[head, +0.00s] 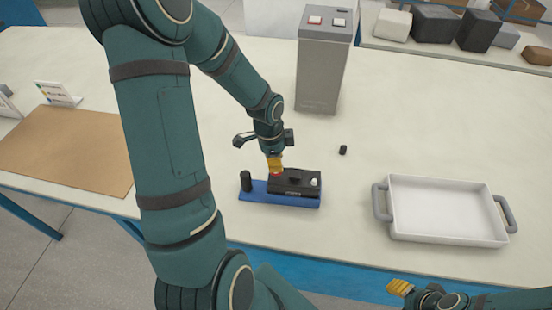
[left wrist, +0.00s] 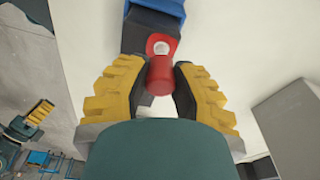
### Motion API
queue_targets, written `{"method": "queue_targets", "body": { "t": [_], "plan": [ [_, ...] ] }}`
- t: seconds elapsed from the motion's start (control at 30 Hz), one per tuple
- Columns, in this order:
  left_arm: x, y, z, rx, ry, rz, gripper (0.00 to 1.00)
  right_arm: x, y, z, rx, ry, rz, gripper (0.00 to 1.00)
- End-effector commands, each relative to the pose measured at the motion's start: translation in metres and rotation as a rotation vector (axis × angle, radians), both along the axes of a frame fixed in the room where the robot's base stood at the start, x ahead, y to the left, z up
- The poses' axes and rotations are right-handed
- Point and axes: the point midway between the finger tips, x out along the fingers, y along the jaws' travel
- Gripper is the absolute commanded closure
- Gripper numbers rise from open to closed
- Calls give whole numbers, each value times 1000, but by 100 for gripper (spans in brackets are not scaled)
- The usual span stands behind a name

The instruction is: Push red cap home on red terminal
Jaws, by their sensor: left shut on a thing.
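The black battery (head: 295,184) lies on a blue tray (head: 265,198) near the table's front edge. My left gripper (head: 275,163) points down over the battery's left end. In the left wrist view its yellow fingers (left wrist: 160,88) are shut on the red cap (left wrist: 160,76). A red piece with a pale round spot (left wrist: 161,46), seemingly the red terminal, shows right beside the cap; whether the cap is seated on it I cannot tell. A little red (head: 275,173) shows under the fingertips in the head view. My right gripper (head: 400,287) is at the lower right, away from the battery.
A black cylinder (head: 246,181) stands at the blue tray's left end. A small black piece (head: 343,150) lies behind the battery. A white tray with grey handles (head: 446,239) is at right, a grey box (head: 322,75) behind, a brown mat (head: 65,155) at left.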

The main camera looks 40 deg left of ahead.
Motion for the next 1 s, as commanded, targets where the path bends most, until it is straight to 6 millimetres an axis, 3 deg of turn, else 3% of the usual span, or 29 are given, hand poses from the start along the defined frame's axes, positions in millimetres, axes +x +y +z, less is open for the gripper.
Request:
{"method": "queue_targets", "body": {
  "t": [1.0],
  "plan": [
    [0,0,-12,0,0,0,90,0,0,-9,0,0,0,53]
  ]
}}
